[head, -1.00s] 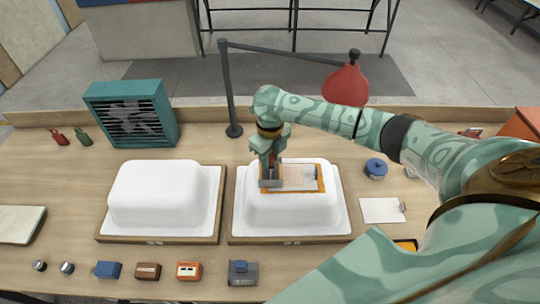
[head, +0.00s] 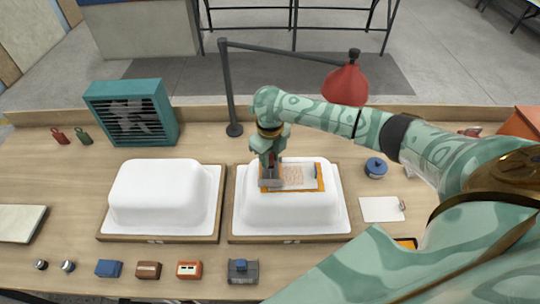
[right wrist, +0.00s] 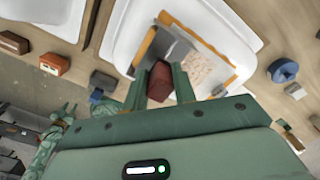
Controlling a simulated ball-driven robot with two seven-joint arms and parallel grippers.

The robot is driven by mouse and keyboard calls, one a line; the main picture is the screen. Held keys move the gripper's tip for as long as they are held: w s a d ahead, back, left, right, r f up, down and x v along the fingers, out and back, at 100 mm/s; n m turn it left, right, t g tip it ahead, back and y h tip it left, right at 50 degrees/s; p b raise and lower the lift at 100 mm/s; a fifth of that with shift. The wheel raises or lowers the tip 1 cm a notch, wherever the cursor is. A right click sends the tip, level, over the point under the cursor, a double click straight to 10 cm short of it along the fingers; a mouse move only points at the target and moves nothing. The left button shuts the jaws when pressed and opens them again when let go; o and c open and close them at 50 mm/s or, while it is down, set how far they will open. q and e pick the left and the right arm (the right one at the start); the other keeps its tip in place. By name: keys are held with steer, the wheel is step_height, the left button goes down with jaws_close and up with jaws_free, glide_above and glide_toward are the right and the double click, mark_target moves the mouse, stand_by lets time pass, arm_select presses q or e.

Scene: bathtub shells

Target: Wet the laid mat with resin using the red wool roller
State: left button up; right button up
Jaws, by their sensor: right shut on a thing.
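My right gripper (head: 271,168) is shut on a tool with a dark red grip (right wrist: 186,84), which I take for the red roller; its grey head (head: 271,183) is low over the left part of the mat. Contact with the mat cannot be told. The pale mat (head: 308,173) has an orange border and lies on top of the right white bathtub shell (head: 290,212). Reddish marks show on its middle. The mat also shows in the right wrist view (right wrist: 222,72).
A second white shell (head: 155,195) stands to the left. Several small blocks, including a blue one (head: 108,268) and an orange one (head: 189,269), line the front edge. A teal fan (head: 130,112) stands at back left.

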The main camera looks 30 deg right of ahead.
stand_by(0.5)
steer(key=shift+s+d+p, duration=0.4)
steer(key=shift+s+d, duration=0.05)
steer(key=shift+d, duration=0.2)
steer(key=shift+s+d+p, duration=0.4)
steer(key=shift+d, duration=0.2)
steer(key=shift+s+d+f+p, duration=0.1)
steer(key=shift+s+d+p, duration=0.35)
steer(key=shift+d, duration=0.3)
steer(key=shift+s+d+f+p, duration=0.1)
steer(key=shift+s+d+p, duration=0.1)
steer(key=shift+s+d, duration=0.4)
steer(key=shift+s+d+f+p, duration=0.15)
steer(key=shift+s+d, duration=0.2)
steer(key=shift+d, duration=0.25)
steer(key=shift+s+d+r+p, duration=0.1)
steer(key=shift+s+d+p, duration=0.2)
steer(key=shift+d, duration=0.35)
steer(key=shift+s+d+f+p, duration=0.1)
steer(key=shift+s+d, duration=0.3)
steer(key=shift+d, duration=0.2)
steer(key=shift+c, duration=0.3)
steer(key=shift+s+d, duration=0.1)
steer(key=shift+d, duration=0.1)
steer(key=shift+c, duration=0.5)
step_height(320, 180, up, 6)
steer(key=p, duration=0.6)
steer(key=shift+w, duration=0.25)
